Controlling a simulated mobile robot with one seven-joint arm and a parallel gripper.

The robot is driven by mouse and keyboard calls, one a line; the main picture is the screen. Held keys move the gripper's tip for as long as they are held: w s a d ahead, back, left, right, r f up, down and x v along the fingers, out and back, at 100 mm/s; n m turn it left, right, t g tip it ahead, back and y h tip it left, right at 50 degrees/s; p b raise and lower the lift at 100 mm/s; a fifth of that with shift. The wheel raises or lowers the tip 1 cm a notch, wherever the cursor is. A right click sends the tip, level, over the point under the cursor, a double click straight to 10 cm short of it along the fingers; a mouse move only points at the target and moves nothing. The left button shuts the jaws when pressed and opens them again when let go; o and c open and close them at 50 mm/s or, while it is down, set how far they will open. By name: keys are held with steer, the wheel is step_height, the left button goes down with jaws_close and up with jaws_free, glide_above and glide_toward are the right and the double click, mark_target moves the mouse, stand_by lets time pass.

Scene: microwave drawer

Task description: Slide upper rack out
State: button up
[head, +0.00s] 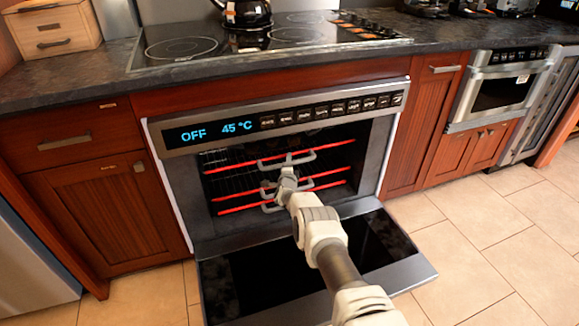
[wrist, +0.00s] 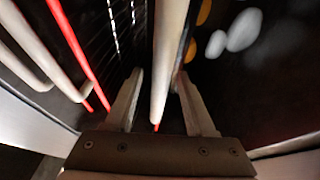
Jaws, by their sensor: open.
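The oven (head: 165,195) is open, with its door (head: 330,255) folded down. Inside are several racks with red front edges. The upper rack (head: 240,166) has a pale grey handle (head: 306,156) at its front. My gripper (head: 287,172) is at the oven mouth, just below and in front of this handle. In the wrist view my gripper (wrist: 160,75) is open, with a pale bar (wrist: 166,50) running between its fingers. The bar looks like the upper rack's handle; I cannot tell whether a finger touches it. My gripper and arm partly hide the lower handles.
Lower rack handles (head: 271,208) stick out close beneath my gripper. The lowered door lies under my arm. A control panel (head: 290,118) is above the opening, and a kettle (head: 247,12) stands on the cooktop. Tiled floor (head: 480,240) is free to the right.

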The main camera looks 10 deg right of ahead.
jaws_close()
stand_by(1.4)
